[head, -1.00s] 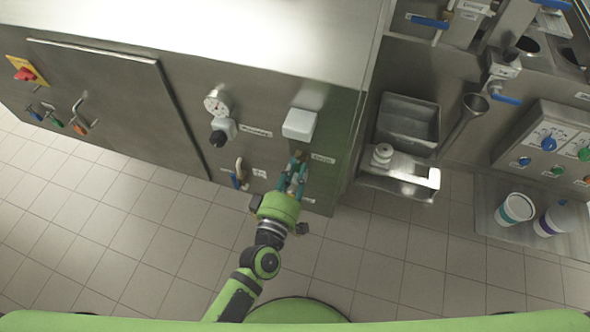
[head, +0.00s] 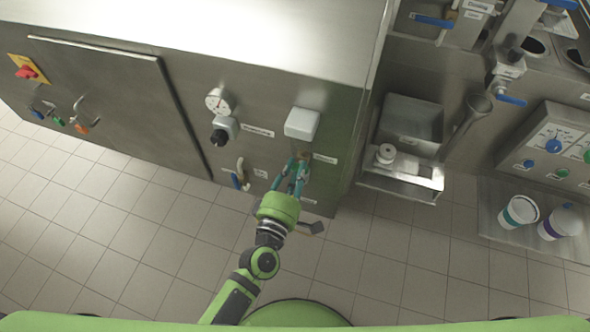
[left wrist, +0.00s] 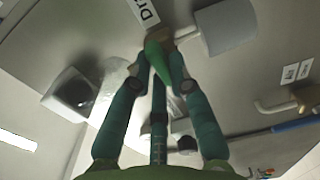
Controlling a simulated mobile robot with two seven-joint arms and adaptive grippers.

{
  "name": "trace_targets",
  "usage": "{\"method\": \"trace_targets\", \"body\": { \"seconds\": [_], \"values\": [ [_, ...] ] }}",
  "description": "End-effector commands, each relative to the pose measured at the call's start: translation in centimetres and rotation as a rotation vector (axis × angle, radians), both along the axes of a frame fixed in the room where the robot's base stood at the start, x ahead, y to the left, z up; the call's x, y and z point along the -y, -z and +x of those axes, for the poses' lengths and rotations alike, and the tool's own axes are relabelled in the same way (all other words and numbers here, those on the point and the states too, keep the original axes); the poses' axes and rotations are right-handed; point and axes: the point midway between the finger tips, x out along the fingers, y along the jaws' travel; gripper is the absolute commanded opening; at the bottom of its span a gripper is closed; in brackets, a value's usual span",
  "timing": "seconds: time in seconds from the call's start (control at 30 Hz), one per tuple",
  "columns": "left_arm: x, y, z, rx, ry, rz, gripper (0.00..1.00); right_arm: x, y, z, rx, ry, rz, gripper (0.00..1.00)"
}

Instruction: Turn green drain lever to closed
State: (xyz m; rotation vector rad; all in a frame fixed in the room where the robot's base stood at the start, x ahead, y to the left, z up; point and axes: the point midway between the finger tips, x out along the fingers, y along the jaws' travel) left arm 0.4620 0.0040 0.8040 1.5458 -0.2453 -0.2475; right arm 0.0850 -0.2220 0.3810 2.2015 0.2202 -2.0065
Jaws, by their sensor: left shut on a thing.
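A white label starting "Dra" (left wrist: 142,12) sits beside the lever's base. In the head view my left gripper (head: 298,170) is at the steel cabinet's front, just below a light-grey box (head: 301,124). The gripper is shut on the lever. The lever is largely hidden by the fingers in the head view. My right gripper is not in view.
A steel basin (head: 411,122) stands to the right. The tiled floor is clear.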

Motion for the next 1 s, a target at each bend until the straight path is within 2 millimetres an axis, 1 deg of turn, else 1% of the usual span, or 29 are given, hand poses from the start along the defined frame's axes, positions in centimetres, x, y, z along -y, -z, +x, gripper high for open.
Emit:
{"method": "trace_targets", "body": {
  "seconds": [0.33, 0.37, 0.4, 0.67, 0.77, 0.87, 0.97, 1.0],
  "values": [
    [0.0, 0.0, 0.0, -0.002, -0.001, -0.009, 0.00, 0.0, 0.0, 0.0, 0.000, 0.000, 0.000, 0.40],
    [0.0, 0.0, 0.0, -0.002, -0.001, -0.009, 0.32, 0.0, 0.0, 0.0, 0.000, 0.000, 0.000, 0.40],
    [0.0, 0.0, 0.0, -0.002, -0.001, -0.008, 0.44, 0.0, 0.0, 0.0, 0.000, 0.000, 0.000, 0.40],
    [0.0, 0.0, 0.0, -0.002, -0.001, -0.005, 0.44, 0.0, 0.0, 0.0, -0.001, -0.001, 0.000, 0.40],
    [-0.1, 0.0, -0.2, -0.002, 0.000, -0.004, 0.44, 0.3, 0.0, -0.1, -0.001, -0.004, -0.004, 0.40],
    [-0.3, 0.1, -1.0, -0.003, 0.000, -0.003, 0.44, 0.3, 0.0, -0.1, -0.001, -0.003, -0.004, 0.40],
    [-0.9, 0.1, -2.7, -0.004, 0.000, -0.003, 0.44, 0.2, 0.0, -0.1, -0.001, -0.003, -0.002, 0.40],
    [-1.1, 0.1, -3.5, -0.005, 0.001, -0.003, 0.44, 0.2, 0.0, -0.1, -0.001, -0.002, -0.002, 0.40]
  ]
}}
